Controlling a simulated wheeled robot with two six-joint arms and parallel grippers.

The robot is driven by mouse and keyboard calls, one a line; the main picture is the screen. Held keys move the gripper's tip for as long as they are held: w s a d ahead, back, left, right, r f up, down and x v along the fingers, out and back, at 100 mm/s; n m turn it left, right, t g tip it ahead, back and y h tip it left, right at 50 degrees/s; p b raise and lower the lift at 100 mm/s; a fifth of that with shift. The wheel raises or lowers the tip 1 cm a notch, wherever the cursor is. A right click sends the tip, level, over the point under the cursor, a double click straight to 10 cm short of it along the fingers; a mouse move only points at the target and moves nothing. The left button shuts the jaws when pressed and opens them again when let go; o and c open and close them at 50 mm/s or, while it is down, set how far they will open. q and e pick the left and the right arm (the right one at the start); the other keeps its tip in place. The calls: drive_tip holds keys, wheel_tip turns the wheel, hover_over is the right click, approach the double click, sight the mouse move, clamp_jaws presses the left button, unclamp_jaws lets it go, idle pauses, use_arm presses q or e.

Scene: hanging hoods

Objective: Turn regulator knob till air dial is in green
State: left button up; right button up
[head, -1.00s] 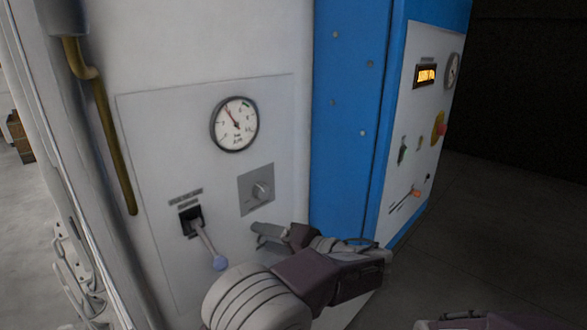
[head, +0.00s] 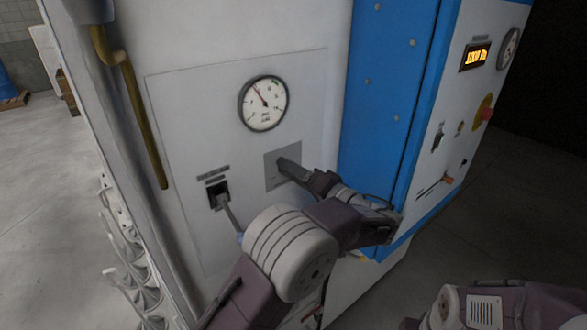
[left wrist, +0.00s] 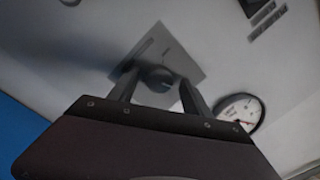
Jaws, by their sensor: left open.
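The air dial (head: 263,103) is a round white gauge on the white panel. Its needle points to the upper left, away from a small green mark at the upper right of its face. It also shows in the left wrist view (left wrist: 240,112). The regulator knob (left wrist: 157,78) is dark and round on a grey plate (head: 271,180); in the head view my fingers hide it. My left gripper (head: 290,168) is open at the plate. In the left wrist view its fingers (left wrist: 158,92) stand on either side of the knob; contact cannot be told.
A lever (head: 228,210) in a black slot is left of and below the plate, close to my left arm. A brown pipe (head: 140,120) runs down the left. A blue column (head: 390,90) and a second control panel (head: 470,110) stand to the right.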

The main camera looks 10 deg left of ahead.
use_arm(q)
drive_tip(key=shift+s, duration=0.15)
drive_tip(key=shift+d, duration=0.15)
drive_tip(key=c, duration=0.6)
drive_tip(key=shift+w+d, duration=0.1)
drive_tip(key=shift+w, duration=0.15)
drive_tip(key=c, duration=0.4)
clamp_jaws()
drive_tip(key=shift+s, duration=0.1)
drive_tip(key=shift+f, duration=0.1)
